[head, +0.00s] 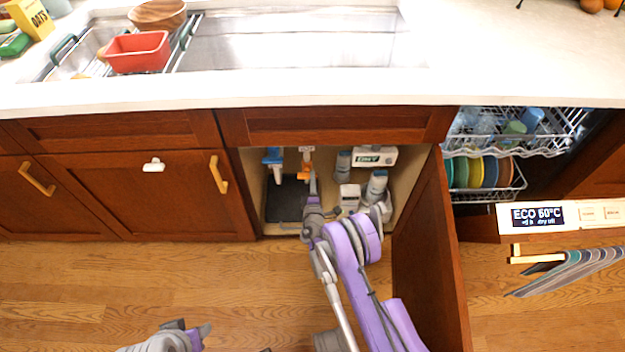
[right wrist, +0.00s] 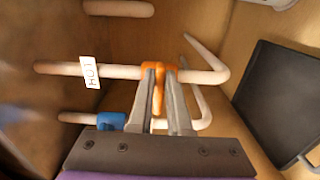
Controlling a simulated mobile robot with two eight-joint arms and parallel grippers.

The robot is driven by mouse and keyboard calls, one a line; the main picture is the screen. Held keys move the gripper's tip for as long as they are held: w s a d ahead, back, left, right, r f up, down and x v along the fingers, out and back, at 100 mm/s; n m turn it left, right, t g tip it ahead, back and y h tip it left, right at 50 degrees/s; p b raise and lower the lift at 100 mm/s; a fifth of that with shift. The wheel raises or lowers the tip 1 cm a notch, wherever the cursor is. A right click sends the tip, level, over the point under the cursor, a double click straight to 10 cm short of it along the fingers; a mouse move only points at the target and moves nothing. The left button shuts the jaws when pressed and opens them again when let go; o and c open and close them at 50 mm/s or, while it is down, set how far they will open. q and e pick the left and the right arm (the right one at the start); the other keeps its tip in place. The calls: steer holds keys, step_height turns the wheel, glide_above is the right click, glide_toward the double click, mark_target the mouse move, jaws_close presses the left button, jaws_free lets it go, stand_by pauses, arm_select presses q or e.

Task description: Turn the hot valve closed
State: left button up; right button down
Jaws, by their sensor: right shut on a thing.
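The orange hot valve (head: 306,158) is on a pipe inside the open sink cabinet, below a small white tag. In the right wrist view the orange valve (right wrist: 158,70) sits on a pale horizontal pipe, next to a tag (right wrist: 90,72) reading HOT. My right gripper (head: 312,180) reaches into the cabinet, its two grey fingers shut on the orange handle. The handle points down between the fingers, seemingly across the pipe; the fingers partly hide it. A blue valve (head: 272,157) is to its left. My left gripper (head: 190,333) is low in the head view, away from the cabinet; its jaw opening is unclear.
White and grey bottles (head: 376,187) and a box (head: 375,156) stand right of my right gripper. A dark tray (head: 287,203) lies at the cabinet's left. The open cabinet door (head: 432,250) stands right of my arm, beside the open dishwasher with its dish rack (head: 485,174).

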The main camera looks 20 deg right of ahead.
steer(key=shift+a, duration=0.1)
steer(key=c, duration=0.9)
jaws_free()
steer(key=shift+o, duration=0.2)
